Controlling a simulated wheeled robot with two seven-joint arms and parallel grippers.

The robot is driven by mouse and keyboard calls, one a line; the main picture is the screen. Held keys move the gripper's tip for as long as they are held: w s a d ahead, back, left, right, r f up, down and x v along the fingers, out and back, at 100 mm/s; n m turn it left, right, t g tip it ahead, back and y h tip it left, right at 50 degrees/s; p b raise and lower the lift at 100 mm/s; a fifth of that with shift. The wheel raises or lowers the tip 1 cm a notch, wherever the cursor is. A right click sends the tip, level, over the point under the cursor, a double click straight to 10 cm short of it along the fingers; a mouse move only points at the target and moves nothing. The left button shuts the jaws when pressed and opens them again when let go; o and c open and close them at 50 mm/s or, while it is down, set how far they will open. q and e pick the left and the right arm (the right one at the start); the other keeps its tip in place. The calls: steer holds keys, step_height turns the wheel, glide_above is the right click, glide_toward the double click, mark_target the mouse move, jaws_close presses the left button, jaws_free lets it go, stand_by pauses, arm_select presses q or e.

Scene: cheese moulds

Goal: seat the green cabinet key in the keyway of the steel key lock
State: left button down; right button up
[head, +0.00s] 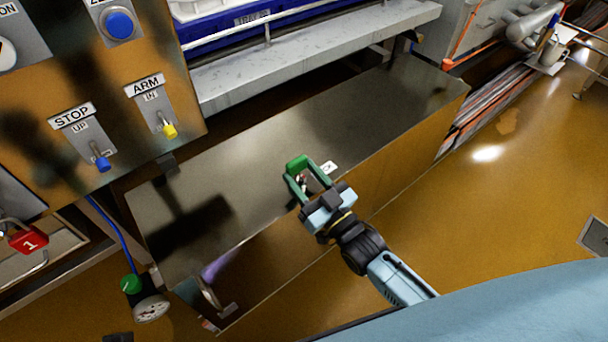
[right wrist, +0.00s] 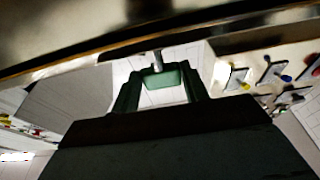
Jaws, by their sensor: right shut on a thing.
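The green cabinet key (head: 296,164) is at the tip of my right gripper (head: 303,176), above the steel cabinet top in the head view. In the right wrist view the key's green head (right wrist: 166,76) lies between the fingers, with a short metal shank pointing up toward a dark metal surface. The right gripper is shut on the key. Whether the shank touches that surface I cannot tell. A small pale plate (head: 329,167) lies just right of the gripper. The key lock and its keyway are not clearly visible. My left gripper is not in view.
The steel cabinet top (head: 340,115) is mostly clear. A switch panel (head: 125,95) stands at upper left. A red padlock (head: 27,240) hangs at far left, and a round gauge (head: 151,307) is at lower left. A grey shelf (head: 300,62) runs behind.

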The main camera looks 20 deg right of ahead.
steer(key=o, duration=1.1)
arm_select(q)
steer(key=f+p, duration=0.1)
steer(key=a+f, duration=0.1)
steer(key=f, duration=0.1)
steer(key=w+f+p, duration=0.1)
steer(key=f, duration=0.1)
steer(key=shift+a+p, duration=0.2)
steer(key=shift+p, duration=0.1)
arm_select(e)
steer(key=v, duration=1.3)
steer(key=shift+s+d, duration=0.1)
steer(key=shift+s, duration=0.15)
